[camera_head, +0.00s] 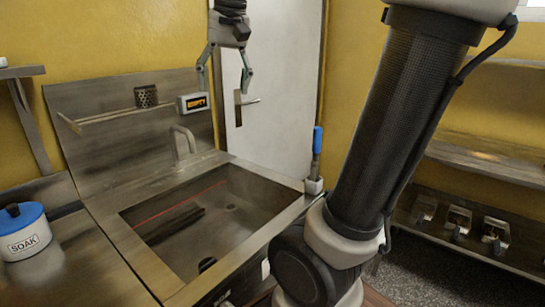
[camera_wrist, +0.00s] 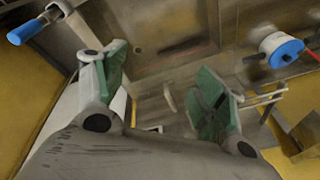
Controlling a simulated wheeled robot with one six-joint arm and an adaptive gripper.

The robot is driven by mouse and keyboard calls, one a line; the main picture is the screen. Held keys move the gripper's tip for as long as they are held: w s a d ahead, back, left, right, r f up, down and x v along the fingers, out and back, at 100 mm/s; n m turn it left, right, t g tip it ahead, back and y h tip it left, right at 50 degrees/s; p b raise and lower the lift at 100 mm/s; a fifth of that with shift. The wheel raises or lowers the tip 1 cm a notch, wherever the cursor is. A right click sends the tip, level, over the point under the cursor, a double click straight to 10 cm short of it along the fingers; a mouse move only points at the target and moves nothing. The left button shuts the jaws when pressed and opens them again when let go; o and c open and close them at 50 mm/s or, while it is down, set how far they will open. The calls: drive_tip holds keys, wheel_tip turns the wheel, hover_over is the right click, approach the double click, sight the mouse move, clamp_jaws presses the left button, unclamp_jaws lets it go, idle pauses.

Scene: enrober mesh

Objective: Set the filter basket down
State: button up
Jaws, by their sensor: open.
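A small perforated metal basket (camera_head: 147,96), which looks like the filter basket, sits at the rack above the back of the sink. My gripper (camera_head: 225,88) is open and empty in the air, to the right of the basket and clear of it. In the wrist view my gripper (camera_wrist: 164,86) shows its two green pads spread apart with nothing between them. I cannot make out the basket in the wrist view.
The sink (camera_head: 170,262) holds a dark bar (camera_head: 174,225). A tap (camera_head: 184,145) stands behind it. A "SOAK" pot (camera_head: 25,232) is left, a blue-handled tool (camera_head: 317,140) right.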

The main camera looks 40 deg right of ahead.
drive_tip(key=s+d+f+n+t, duration=0.1)
drive_tip(key=s+d+f+n, duration=0.2)
drive_tip(key=s+f, duration=1)
drive_tip(key=shift+s+f+n+t, duration=0.3)
drive_tip(key=shift+f+n, duration=0.65)
drive_tip(key=shift+n, duration=0.25)
drive_tip(key=shift+o, duration=0.3)
